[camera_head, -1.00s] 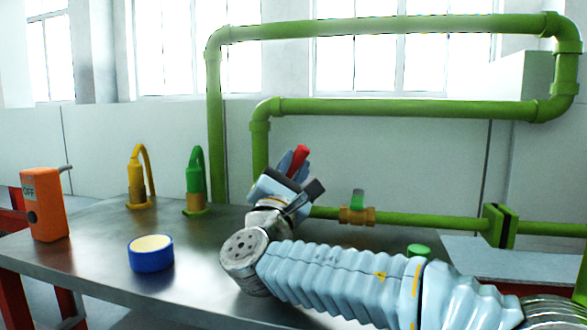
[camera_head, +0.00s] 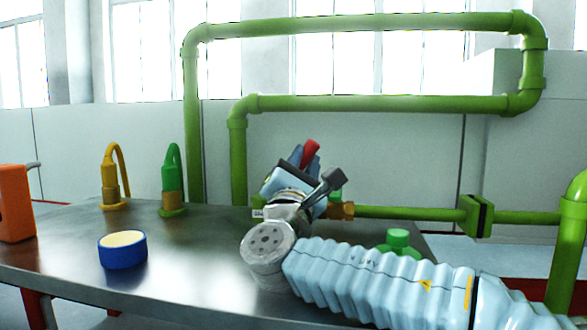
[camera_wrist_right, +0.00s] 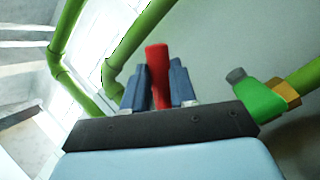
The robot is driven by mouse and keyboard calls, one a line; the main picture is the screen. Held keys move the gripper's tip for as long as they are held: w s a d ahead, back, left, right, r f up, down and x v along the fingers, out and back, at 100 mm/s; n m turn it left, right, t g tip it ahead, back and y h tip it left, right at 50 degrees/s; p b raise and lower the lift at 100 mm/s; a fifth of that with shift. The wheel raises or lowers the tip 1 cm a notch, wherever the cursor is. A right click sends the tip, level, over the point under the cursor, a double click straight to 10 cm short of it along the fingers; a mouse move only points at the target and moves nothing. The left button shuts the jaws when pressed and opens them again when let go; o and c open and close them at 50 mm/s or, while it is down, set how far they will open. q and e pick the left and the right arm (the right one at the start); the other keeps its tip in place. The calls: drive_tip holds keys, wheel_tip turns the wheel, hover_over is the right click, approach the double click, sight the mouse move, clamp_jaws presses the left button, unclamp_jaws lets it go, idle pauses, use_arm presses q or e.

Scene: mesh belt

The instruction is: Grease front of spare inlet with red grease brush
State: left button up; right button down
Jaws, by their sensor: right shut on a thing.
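The red grease brush (camera_head: 311,150) is held up in my right gripper (camera_head: 305,160). In the right wrist view the red piece (camera_wrist_right: 157,70) stands between the two blue-grey fingers of the right gripper (camera_wrist_right: 158,88), which are shut on it. The brush's bristles cannot be made out. A yellow fitting (camera_head: 111,186) and a green fitting (camera_head: 172,188), each with a hooked top, stand upright on the table at the left. I cannot tell which part is the spare inlet. My left gripper is out of view.
A blue tub with a cream top (camera_head: 122,256) sits on the metal table (camera_head: 190,285). An orange box (camera_head: 15,205) is at the left edge. Green pipes (camera_head: 375,104) rise behind. A brass valve body (camera_head: 341,211) and a green knob (camera_head: 398,238) are near my right arm.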

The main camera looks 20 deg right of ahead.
drive_tip(key=shift+f, duration=0.15)
drive_tip(key=w+a, duration=0.3)
drive_tip(key=a, duration=0.2)
drive_tip(key=shift+w+p, duration=0.25)
drive_tip(key=shift+p, duration=0.15)
wheel_tip(320, 180, up, 6)
drive_tip(key=p, duration=0.4)
drive_tip(key=shift+p, duration=0.35)
drive_tip(key=shift+r, duration=0.2)
